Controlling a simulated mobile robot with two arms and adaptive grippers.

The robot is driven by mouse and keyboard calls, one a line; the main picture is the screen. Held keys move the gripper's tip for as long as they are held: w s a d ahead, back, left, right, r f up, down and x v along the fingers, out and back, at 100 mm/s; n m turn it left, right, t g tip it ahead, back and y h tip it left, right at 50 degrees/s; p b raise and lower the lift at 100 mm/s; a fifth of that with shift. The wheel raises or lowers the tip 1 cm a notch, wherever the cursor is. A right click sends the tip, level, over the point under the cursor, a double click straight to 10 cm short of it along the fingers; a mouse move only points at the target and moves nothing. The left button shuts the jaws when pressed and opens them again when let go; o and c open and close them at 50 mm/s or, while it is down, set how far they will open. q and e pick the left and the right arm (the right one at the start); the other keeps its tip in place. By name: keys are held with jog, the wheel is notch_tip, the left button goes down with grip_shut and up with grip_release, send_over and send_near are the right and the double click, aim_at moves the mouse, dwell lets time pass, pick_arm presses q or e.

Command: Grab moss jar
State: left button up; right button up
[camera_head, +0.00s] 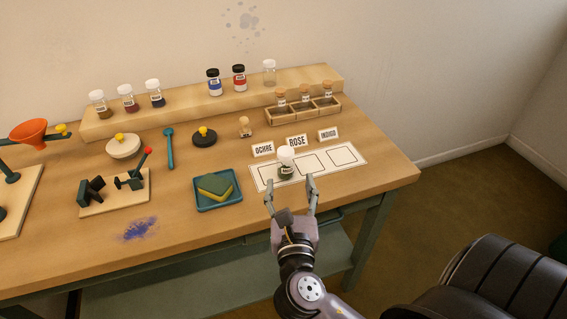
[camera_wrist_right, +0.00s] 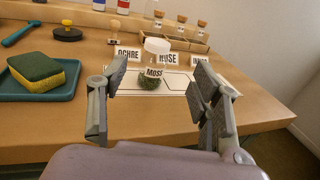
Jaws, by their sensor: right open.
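The moss jar (camera_head: 286,168) has a white lid and dark green contents. It stands upright on the white labelled mat (camera_head: 346,156), in front of the ochre and rose cards. In the right wrist view the jar (camera_wrist_right: 150,82) shows its MOSS label and sits between the fingers, beyond their tips. My right gripper (camera_head: 291,191) is open and empty, just in front of the jar at the table's front edge. It also frames the jar in the right wrist view (camera_wrist_right: 158,75). My left gripper is not in view.
A teal tray (camera_head: 203,207) with a green and yellow sponge (camera_head: 215,186) lies left of the jar. Name cards ochre (camera_head: 263,149), rose (camera_head: 297,142) and indigo (camera_head: 328,135) stand behind it. A wooden rack (camera_head: 288,116) with corked jars is farther back.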

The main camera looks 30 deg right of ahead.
aim_at(286, 159)
jog(key=x, duration=0.6)
jog(key=p+x, duration=0.1)
jog(key=x, duration=0.5)
jog(key=shift+w+f, duration=0.15)
jog(key=shift+f, duration=0.05)
jog(key=shift+a, duration=0.1)
jog(key=shift+c, duration=0.4)
jog(key=c, duration=1.2)
jog(key=shift+c, duration=0.2)
